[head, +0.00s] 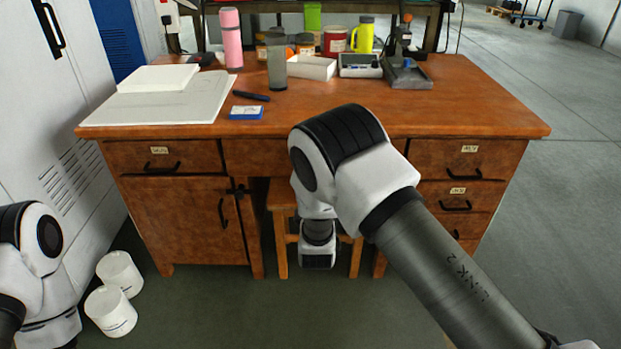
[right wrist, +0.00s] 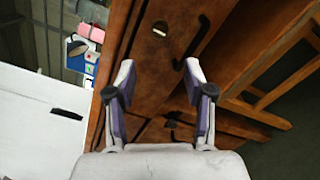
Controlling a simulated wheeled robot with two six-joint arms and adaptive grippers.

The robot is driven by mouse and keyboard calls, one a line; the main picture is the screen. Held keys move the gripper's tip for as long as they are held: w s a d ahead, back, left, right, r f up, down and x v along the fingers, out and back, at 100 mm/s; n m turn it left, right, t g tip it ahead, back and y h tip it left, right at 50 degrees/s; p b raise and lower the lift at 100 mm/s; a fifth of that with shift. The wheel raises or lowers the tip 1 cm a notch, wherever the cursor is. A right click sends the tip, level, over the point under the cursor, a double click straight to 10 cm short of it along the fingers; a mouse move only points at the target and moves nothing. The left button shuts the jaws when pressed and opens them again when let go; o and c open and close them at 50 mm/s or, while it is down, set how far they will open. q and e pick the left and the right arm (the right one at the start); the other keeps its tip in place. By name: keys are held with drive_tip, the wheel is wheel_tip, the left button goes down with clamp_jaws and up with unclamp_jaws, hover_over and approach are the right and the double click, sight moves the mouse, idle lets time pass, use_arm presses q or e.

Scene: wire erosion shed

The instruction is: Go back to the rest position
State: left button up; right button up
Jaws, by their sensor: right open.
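My right arm reaches in from the lower right in the head view and bends down in front of the wooden desk (head: 480,110). Its gripper is hidden there behind my own arm. In the right wrist view my right gripper (right wrist: 160,85) is open, with nothing between its fingers. Beyond the fingers are the desk front and a dark drawer handle (right wrist: 194,42). My left arm shows only in part at the left edge of the head view, and its gripper is out of the frame.
A wooden stool (head: 283,195) stands under the desk. Two white buckets (head: 110,311) (head: 120,272) stand at left.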

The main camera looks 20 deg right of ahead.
drive_tip(key=s+d+f+g, duration=0.2)
drive_tip(key=s+d+f, duration=0.15)
drive_tip(key=f, duration=0.25)
drive_tip(key=s+d+f+g, duration=0.2)
drive_tip(key=s+d+f, duration=0.15)
drive_tip(key=f, duration=0.25)
drive_tip(key=s+f+m+g+y, duration=0.2)
drive_tip(key=s+f+m+g, duration=0.35)
drive_tip(key=s, duration=0.75)
drive_tip(key=s+f+m+g+y, duration=0.2)
drive_tip(key=s+f+m+g, duration=0.4)
drive_tip(key=s, duration=0.8)
drive_tip(key=s+a+m+g+y, duration=0.1)
drive_tip(key=s+a+m+g, duration=0.1)
drive_tip(key=s+m, duration=0.7)
use_arm(q)
wheel_tip(320, 180, up, 22)
drive_tip(key=p, duration=2.2)
use_arm(e)
wheel_tip(320, 180, up, 21)
drive_tip(key=s, duration=0.1)
drive_tip(key=shift+r, duration=0.15)
use_arm(q)
drive_tip(key=shift+c, duration=0.2)
